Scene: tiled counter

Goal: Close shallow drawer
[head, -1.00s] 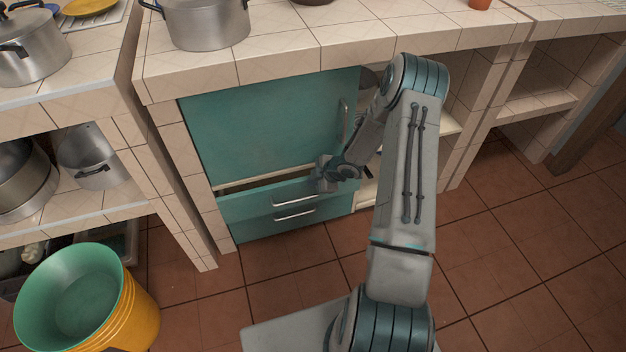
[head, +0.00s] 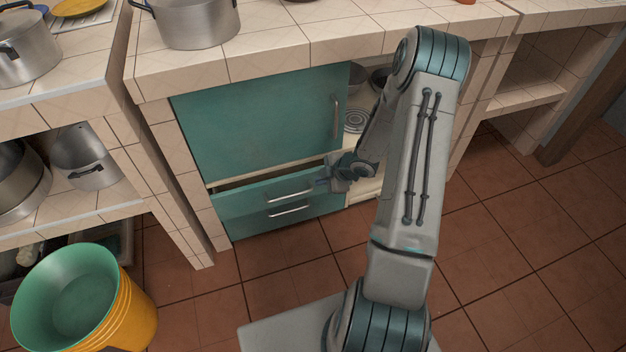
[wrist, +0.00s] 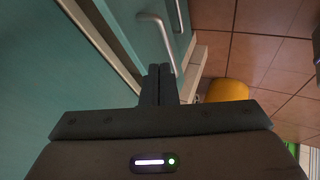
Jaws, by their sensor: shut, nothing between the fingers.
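The shallow drawer (head: 262,197) is the upper of two teal drawers under the counter. It stands partly open, with a dark gap along its top edge at the left. Its metal handle (head: 289,195) faces the room and also shows in the wrist view (wrist: 158,30). My gripper (head: 325,183) is at the right end of the drawer front, close to its top edge. In the wrist view the two fingers (wrist: 159,84) are together and empty, pointing toward the drawer front. I cannot tell whether they touch it.
A teal cupboard door (head: 255,125) is above the drawer, and a lower drawer (head: 265,223) is below. Open shelves with dishes (head: 355,120) lie to the right. Stacked buckets (head: 75,295) stand on the floor at left.

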